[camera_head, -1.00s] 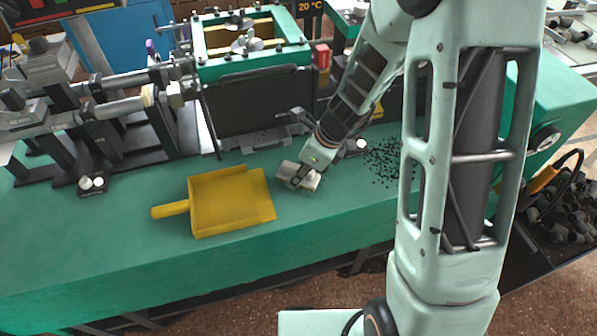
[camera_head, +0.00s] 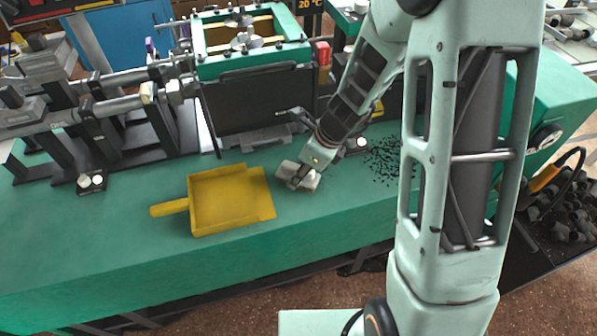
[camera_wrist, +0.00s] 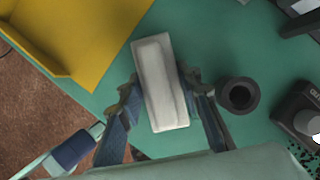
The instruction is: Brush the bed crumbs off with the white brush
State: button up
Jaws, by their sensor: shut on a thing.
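The white brush (camera_head: 310,180) is a pale block at the green bed, just right of the yellow dustpan. My gripper (camera_head: 298,177) is shut on it. In the wrist view the white brush (camera_wrist: 158,75) lies between the two fingers of my gripper (camera_wrist: 162,97). The dark crumbs (camera_head: 390,160) are scattered on the green bed (camera_head: 120,235) to the right of the brush, partly hidden behind my arm. A few crumbs (camera_wrist: 303,158) show at the lower right of the wrist view. Whether the brush touches the bed is unclear.
A yellow dustpan (camera_head: 230,200) lies on the bed left of the brush, its handle pointing left. A dark round plug (camera_wrist: 238,95) stands beside the brush in the wrist view. Machine fixtures (camera_head: 110,110) line the bed's back. The bed's left front is clear.

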jog(key=shift+f+b, duration=0.5)
jog(key=shift+f, duration=0.15)
jog(key=shift+d, duration=0.1)
